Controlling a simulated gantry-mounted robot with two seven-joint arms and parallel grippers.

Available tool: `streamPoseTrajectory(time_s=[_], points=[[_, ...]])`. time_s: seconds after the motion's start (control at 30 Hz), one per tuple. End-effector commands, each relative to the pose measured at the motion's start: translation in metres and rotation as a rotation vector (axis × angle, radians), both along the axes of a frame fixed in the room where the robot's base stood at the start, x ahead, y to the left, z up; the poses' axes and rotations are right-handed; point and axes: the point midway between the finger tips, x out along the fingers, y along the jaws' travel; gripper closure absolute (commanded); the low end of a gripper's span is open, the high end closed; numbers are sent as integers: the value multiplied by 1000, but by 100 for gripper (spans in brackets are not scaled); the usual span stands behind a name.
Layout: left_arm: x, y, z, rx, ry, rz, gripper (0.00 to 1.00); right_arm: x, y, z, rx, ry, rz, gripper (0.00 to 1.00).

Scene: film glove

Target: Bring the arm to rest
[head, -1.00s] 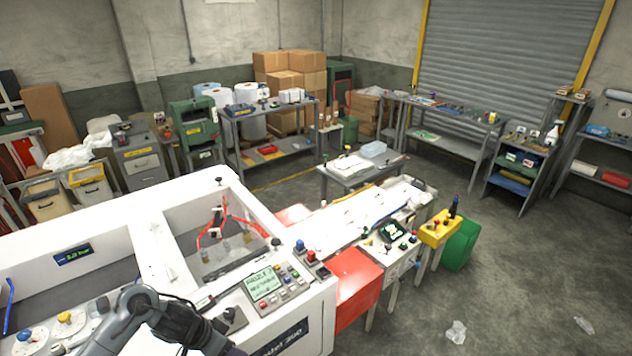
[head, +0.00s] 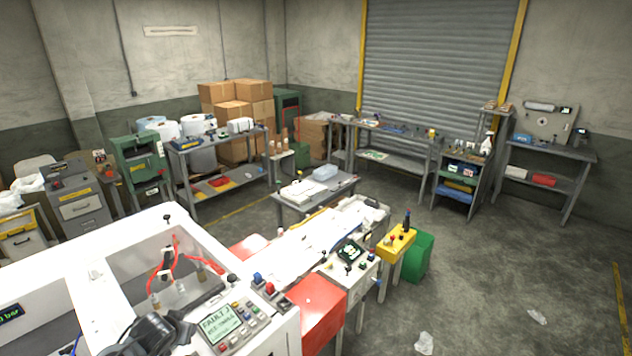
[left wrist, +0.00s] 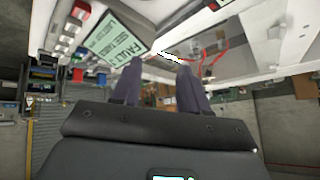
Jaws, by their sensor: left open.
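My left gripper shows as a dark shape (head: 148,335) at the bottom left of the head view, by the white machine's control panel (head: 220,324). In the left wrist view my left gripper (left wrist: 160,80) has two dark fingers standing apart, with nothing between them. That view is upside down, and the panel's green screen reading FAULT (left wrist: 115,38) lies beyond the fingers. Most of my left arm is hidden or out of frame. My right gripper is in neither view.
The white machine (head: 75,268) has an open bay with red tubes (head: 176,258) beside my gripper. A red block (head: 318,305) and a yellow box (head: 396,242) stand to its right. Benches (head: 378,150) line the back. The floor at right (head: 500,270) is mostly clear.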

Motion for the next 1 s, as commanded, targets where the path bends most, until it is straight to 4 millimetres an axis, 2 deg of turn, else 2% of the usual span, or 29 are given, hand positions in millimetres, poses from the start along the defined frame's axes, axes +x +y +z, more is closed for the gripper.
streamPoseTrajectory(time_s=[0.03, 0.13, 0.23, 0.37, 0.57, 0.77, 0.87, 0.9, 1.0], points=[[-4, 16, 0, 43, 35, 44, 56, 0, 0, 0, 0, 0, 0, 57], [-17, 44, -1, 108, 121, 116, 56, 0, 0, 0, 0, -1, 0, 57], [-34, 63, -3, 143, 210, 173, 56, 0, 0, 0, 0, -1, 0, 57], [-57, 80, -5, 151, 332, 226, 56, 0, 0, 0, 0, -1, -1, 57], [-99, 39, -44, 146, 349, 151, 56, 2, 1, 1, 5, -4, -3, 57], [-157, -10, -78, 118, 356, 67, 56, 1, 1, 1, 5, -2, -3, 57], [-201, -40, -92, 89, 361, 20, 56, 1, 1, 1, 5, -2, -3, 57], [-221, -52, -96, 73, 363, 1, 56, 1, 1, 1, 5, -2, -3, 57], [-272, -80, -99, 29, 366, -39, 56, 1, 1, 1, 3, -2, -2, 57]])
